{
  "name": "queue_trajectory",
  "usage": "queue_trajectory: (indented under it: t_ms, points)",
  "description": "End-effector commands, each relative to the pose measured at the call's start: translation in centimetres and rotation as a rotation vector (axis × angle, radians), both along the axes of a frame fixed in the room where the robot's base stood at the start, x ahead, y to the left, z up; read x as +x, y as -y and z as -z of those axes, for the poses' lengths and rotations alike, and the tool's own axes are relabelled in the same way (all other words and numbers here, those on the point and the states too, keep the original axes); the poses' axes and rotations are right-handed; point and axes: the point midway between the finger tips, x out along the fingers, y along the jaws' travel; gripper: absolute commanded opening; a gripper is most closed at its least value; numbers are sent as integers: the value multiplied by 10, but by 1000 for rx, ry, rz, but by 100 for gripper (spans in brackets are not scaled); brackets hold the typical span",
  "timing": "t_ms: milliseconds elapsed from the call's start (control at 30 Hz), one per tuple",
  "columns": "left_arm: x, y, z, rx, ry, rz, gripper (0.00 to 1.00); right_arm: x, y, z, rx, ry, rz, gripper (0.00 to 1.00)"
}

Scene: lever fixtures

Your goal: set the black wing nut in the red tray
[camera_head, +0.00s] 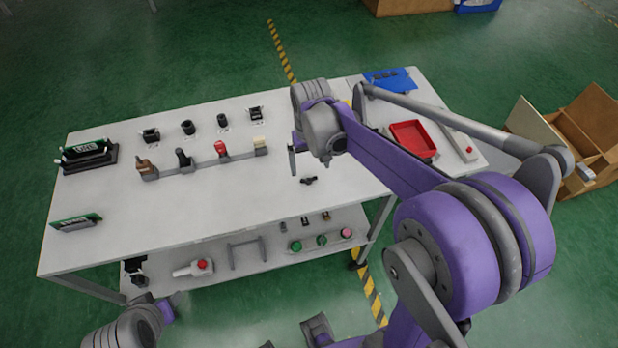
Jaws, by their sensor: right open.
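The black wing nut (308,180) lies on the white tabletop, a little right of the table's middle. My right gripper (309,159) is open above and just behind it in the picture, with its fingers pointing down. The wing nut shows below the fingers, apart from them and not held. The red tray (413,139) sits on the right part of the table, partly hidden by my right arm. My left arm shows only in part at the bottom left edge, and its gripper is not visible.
A row of levers (203,162) stands at the left middle, with several black sockets behind. A blue tray (389,79) lies at the back right. A panel with a red button (468,150) is right of the red tray. The front middle tabletop (200,215) is clear.

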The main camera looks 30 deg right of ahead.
Motion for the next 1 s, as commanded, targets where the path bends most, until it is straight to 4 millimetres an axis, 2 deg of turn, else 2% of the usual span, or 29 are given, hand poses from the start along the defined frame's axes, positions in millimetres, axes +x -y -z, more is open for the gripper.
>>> queue_trajectory:
  t_ms: [167,400,500,767,1000]
  points:
    - [0,0,0,0,0,0,50,1,-1,13,0,1,-1,98]
    - [0,0,1,0,0,0,50,3,-4,48,0,1,-1,98]
    - [0,0,1,0,-1,0,50,3,-3,57,0,1,-1,98]
    - [0,0,1,0,-1,0,50,3,-3,59,0,1,-1,98]
    - [0,0,1,0,-1,0,50,3,-3,59,0,1,-1,56]
